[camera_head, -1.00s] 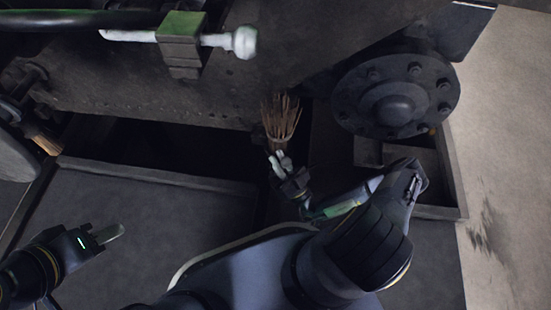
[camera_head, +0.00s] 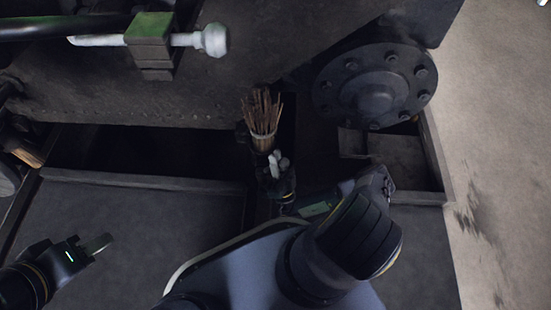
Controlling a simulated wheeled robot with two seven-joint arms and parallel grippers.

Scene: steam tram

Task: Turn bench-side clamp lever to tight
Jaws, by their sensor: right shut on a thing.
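I cannot make out a lever that is clearly the bench-side clamp lever. My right gripper (camera_head: 277,163) is near the middle, shut at the lower end of a bundle of brown twigs (camera_head: 262,112) with a pale band. The twigs point up, and the exact grip is too small to see well. My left gripper (camera_head: 100,243) is at the lower left, away from everything; only one finger shows clearly.
A dark round flange with bolts (camera_head: 375,92) stands at the upper right, above an open dark tray (camera_head: 447,185). A dark riveted beam (camera_head: 110,105) spans the upper left. A grey flat panel (camera_head: 140,215) lies below it.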

